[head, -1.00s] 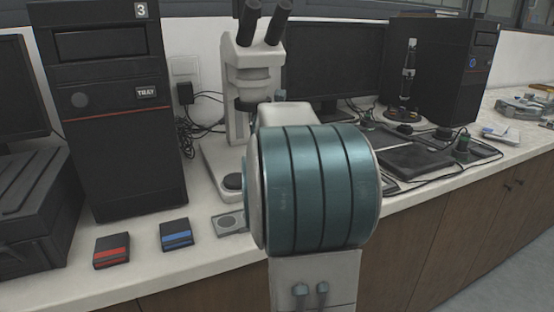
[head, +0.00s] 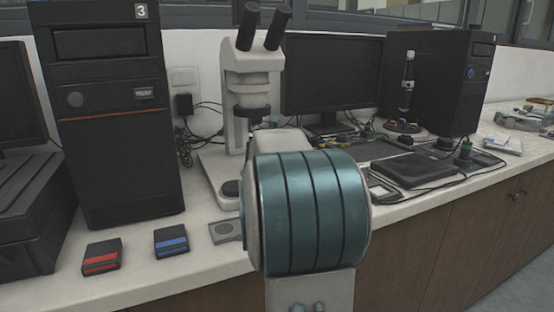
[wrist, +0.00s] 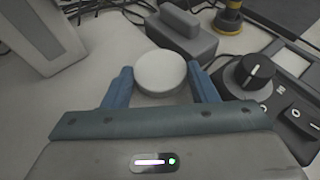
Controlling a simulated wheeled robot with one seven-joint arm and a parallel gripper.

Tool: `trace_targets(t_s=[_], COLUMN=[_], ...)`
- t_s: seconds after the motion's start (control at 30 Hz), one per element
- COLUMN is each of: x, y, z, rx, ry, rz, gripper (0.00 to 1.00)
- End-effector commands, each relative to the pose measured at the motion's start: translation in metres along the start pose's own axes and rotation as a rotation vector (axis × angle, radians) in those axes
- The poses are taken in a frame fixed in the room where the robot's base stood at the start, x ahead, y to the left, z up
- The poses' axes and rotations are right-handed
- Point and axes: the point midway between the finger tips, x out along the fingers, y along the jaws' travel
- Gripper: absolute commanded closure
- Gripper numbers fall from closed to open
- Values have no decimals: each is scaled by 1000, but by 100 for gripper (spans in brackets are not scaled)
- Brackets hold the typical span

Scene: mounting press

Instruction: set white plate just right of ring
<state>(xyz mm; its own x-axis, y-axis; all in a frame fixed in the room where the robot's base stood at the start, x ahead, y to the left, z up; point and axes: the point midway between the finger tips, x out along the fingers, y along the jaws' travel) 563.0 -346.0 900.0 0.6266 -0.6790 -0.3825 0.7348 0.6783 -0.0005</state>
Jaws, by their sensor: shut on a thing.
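The white plate (wrist: 160,72) is a small round white disc in the wrist view. My gripper (wrist: 161,84) is shut on it, with one blue finger at each side. In the head view the plate and gripper fingers are hidden behind my arm. I cannot pick out the ring for certain. A flat grey piece with a round mark (head: 225,231) lies on the bench left of my arm.
The microscope (head: 243,110) stands behind my arm. A blue-striped box (head: 171,243) and a red-striped box (head: 101,257) lie at front left. In the wrist view, a grey block (wrist: 182,32) is beyond the plate and a knobbed unit (wrist: 252,78) is at right.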

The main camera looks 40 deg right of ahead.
Motion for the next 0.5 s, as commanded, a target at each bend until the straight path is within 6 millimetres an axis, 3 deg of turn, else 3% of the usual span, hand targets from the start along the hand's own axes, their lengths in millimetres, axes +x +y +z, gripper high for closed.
trace_targets(t_s=[0.03,0.07,0.5], x=[1,0,-6], y=[0,0,0], z=[-2,-1,3], rx=[0,0,0], ry=[0,0,0], rz=[0,0,1], gripper=[45,38,38])
